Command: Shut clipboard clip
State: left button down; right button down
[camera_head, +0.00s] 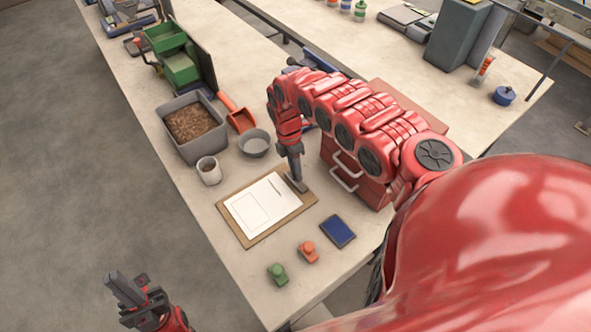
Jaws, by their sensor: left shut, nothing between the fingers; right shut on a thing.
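The clipboard (252,239) lies flat on the bench, a brown board with a white sheet (245,213) and what looks like a pen on it. Its dark clip (301,187) is at the right edge, partly hidden by my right gripper. My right gripper (296,178) points down at that edge and is shut on the clip. I cannot tell the clip's exact angle. My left gripper (122,285) is shut and empty, out over the floor at the lower left, away from the bench.
Near the clipboard lie a blue pad (338,231), a green piece (277,274) and an orange piece (308,252). Behind stand a mug (209,171), a grey bowl (254,143), a pellet bin (170,108) and an orange scoop (238,115). A red drawer box (345,172) is close to my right arm.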

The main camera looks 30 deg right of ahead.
aim_at(282, 190)
jog(key=shift+h, duration=0.3)
jog(key=shift+a+h+b, duration=0.45)
jog(key=shift+h+b, duration=0.05)
jog(key=shift+h, duration=0.3)
jog(key=shift+a+f+h+b, duration=0.1)
jog(key=shift+a+h+b, duration=0.1)
jog(key=shift+h+b, duration=0.15)
jog(key=a+h+b, duration=0.1)
jog(key=h+b, duration=0.2)
jog(key=b, duration=0.2)
jog(key=a+f+m+t+h+b, duration=0.1)
jog(key=h+b, duration=0.2)
jog(key=b, duration=0.2)
jog(key=a+f+h+b, duration=0.1)
jog(key=h+b, duration=0.2)
jog(key=b, duration=0.2)
jog(key=shift+s+a+f+m+b, duration=0.2)
jog(key=shift+s+a+m+b, duration=0.1)
jog(key=shift+a+b, duration=0.1)
jog(key=shift+r+h+b, duration=0.15)
jog(key=shift+h+b, duration=0.5)
jog(key=shift+b, duration=0.15)
jog(key=c, duration=0.7)
grip_release()
jog(key=shift+a, duration=0.1)
